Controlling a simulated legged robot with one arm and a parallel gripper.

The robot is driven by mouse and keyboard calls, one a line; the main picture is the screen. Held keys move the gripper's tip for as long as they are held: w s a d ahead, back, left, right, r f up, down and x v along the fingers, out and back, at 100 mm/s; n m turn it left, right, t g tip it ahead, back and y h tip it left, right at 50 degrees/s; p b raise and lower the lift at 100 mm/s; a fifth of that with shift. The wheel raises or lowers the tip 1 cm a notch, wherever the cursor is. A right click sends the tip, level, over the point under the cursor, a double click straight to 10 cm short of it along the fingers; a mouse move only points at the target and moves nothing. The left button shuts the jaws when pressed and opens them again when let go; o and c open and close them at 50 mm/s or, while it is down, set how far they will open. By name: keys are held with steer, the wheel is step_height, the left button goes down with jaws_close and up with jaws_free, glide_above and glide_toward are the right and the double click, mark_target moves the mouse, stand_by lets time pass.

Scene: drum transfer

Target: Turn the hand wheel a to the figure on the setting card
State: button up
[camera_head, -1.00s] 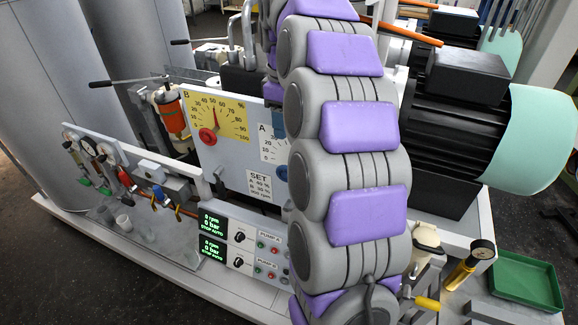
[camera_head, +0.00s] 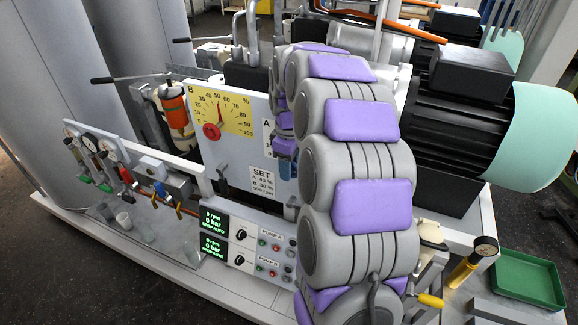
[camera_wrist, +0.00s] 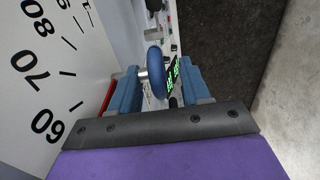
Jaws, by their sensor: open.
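Hand wheel a (camera_wrist: 155,72) is blue and seen nearly edge-on in the wrist view, with a pale shaft to its left. My gripper (camera_wrist: 159,80) is open, its blue fingers on the left and right of the wheel, with no clear contact visible. In the head view my gripper (camera_head: 285,150) is at the A dial, and my arm hides most of that dial and the wheel. The white A dial face (camera_wrist: 50,75) shows 60, 70 and 80 in the wrist view; its pointer is not visible. The setting card (camera_head: 266,181) reads SET, apparently A 40 %, B 30 %, 500 rpm.
The yellow B dial (camera_head: 232,105) with a red hand wheel (camera_head: 211,131) is left of my gripper. The pump control panel (camera_head: 245,245) lies below. Gauges and small valves (camera_head: 92,150) line the left rail. A black motor (camera_head: 465,115) stands right of my arm.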

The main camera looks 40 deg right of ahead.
steer(key=shift+d+f, duration=0.2)
steer(key=shift+f, duration=0.05)
steer(key=shift+c, duration=0.7)
steer(key=shift+a, duration=0.1)
jaws_close()
steer(key=shift+w+a+r+g+h+p, duration=0.15)
steer(key=shift+g+h+p, duration=0.45)
steer(key=shift+g+p, duration=0.5)
steer(key=shift+w+g+h+p, duration=0.15)
steer(key=shift+g+h+p, duration=0.25)
steer(key=shift+g+p, duration=0.35)
steer(key=shift+o, duration=0.7)
jaws_free()
steer(key=shift+w+f, duration=0.1)
steer(key=shift+f, duration=0.1)
